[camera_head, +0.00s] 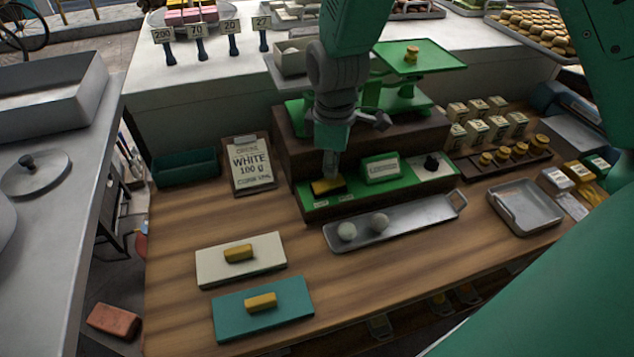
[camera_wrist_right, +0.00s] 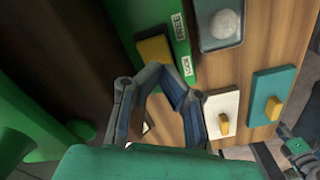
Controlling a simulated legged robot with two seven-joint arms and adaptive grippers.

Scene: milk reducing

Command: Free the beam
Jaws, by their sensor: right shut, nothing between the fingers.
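A green balance scale (camera_head: 420,56) stands on a dark wooden base. A yellow block (camera_head: 327,187) sits at the left of the base's green front ledge. In the right wrist view the yellow block (camera_wrist_right: 153,50) lies beside two labels, FREE (camera_wrist_right: 179,27) and LOCK (camera_wrist_right: 187,66). Which label it lines up with I cannot tell. My right gripper (camera_head: 332,165) points down just above and behind the block. Its fingertips (camera_wrist_right: 157,76) are together and hold nothing; contact with the block is unclear. A grey jointed part (camera_wrist_right: 297,148) at the wrist view's lower right looks like my left gripper.
A metal tray (camera_head: 400,222) with two pale balls lies before the base. A white board (camera_head: 212,270) and a teal board (camera_head: 230,318), each with a yellow block, lie at the front left. A sign (camera_head: 250,166) stands left of the base. Small cartons (camera_head: 476,131) stand right.

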